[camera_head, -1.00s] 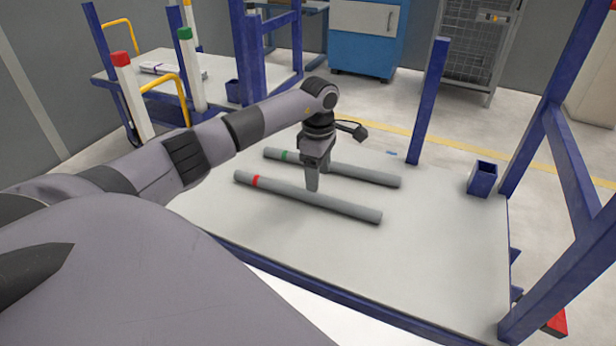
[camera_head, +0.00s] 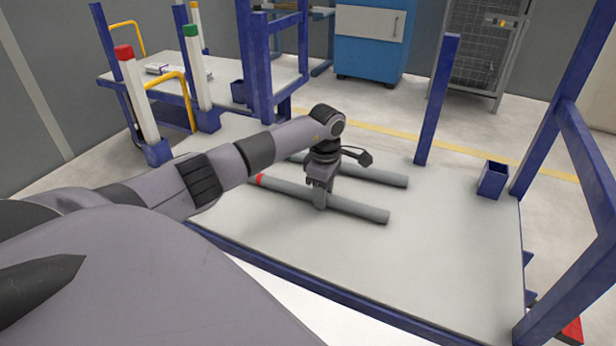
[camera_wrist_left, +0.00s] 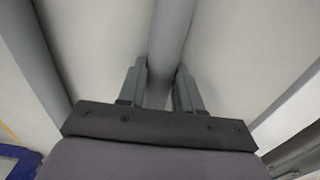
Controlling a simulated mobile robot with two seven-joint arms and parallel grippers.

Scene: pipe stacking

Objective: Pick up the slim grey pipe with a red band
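The slim grey pipe with a red band (camera_head: 357,208) lies flat on the pale table top in the head view, its red band near the left end. My left gripper (camera_head: 319,205) points down over its middle. In the left wrist view, the two fingers of my left gripper (camera_wrist_left: 160,75) stand on either side of a grey pipe (camera_wrist_left: 173,35). A narrow gap seems to show beside the pipe, so the fingers look open around it; contact is hard to judge. My right gripper is not in view.
A second grey pipe with a green band (camera_head: 375,175) lies behind, nearly parallel, partly hidden by my arm. Blue posts (camera_head: 437,100) and a small blue socket (camera_head: 492,180) stand on the right. White posts with red (camera_head: 124,52) and green tops stand left. The front table area is clear.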

